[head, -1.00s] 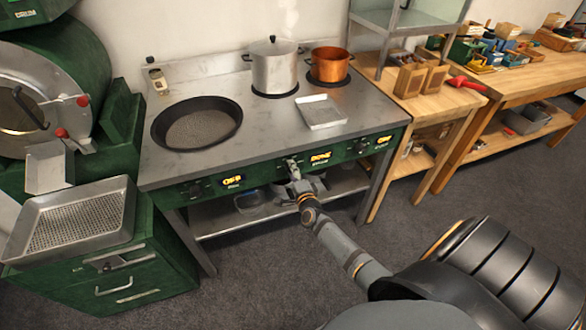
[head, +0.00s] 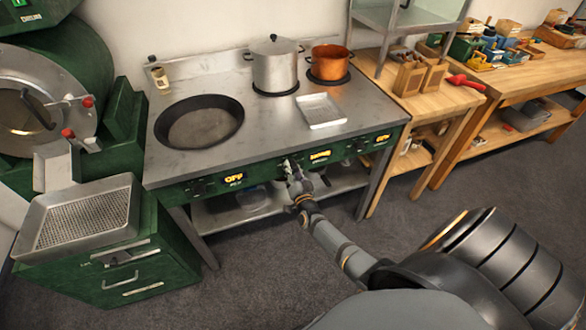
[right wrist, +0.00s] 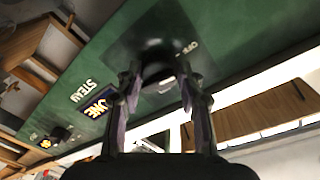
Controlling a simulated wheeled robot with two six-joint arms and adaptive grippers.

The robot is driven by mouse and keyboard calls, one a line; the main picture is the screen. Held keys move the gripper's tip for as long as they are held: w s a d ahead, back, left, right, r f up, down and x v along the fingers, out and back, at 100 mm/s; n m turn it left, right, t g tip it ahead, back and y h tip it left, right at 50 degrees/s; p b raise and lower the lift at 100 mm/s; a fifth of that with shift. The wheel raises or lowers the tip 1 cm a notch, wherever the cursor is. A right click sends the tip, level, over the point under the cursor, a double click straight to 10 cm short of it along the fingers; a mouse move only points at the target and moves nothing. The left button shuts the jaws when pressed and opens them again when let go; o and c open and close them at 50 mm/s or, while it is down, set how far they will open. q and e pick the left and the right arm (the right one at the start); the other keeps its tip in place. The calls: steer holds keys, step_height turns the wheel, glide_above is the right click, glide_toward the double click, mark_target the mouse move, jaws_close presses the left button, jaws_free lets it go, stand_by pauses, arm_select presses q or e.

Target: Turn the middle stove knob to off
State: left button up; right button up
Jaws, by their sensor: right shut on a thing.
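The green stove front panel (head: 265,170) carries a row of black knobs with lit yellow displays. My right gripper (head: 291,170) is at the middle knob, and its fingers are shut on it. In the right wrist view the dark middle knob (right wrist: 156,68) sits between the two fingertips (right wrist: 160,85), partly in shadow. The middle display (head: 320,156) is lit; it shows in the right wrist view with letters ending in "NE". The left display (head: 234,178) reads OFF. My left gripper is not in view.
On the steel stove top stand a black pan (head: 199,121), a steel pot (head: 275,66), a copper pot (head: 330,62) and a small tray (head: 321,111). A perforated tray (head: 85,218) sits on the green cabinet at left. Wooden benches (head: 455,108) stand at right.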

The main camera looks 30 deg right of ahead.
steer(key=shift+n, duration=0.5)
steer(key=o, duration=1.2)
steer(key=v, duration=1.2)
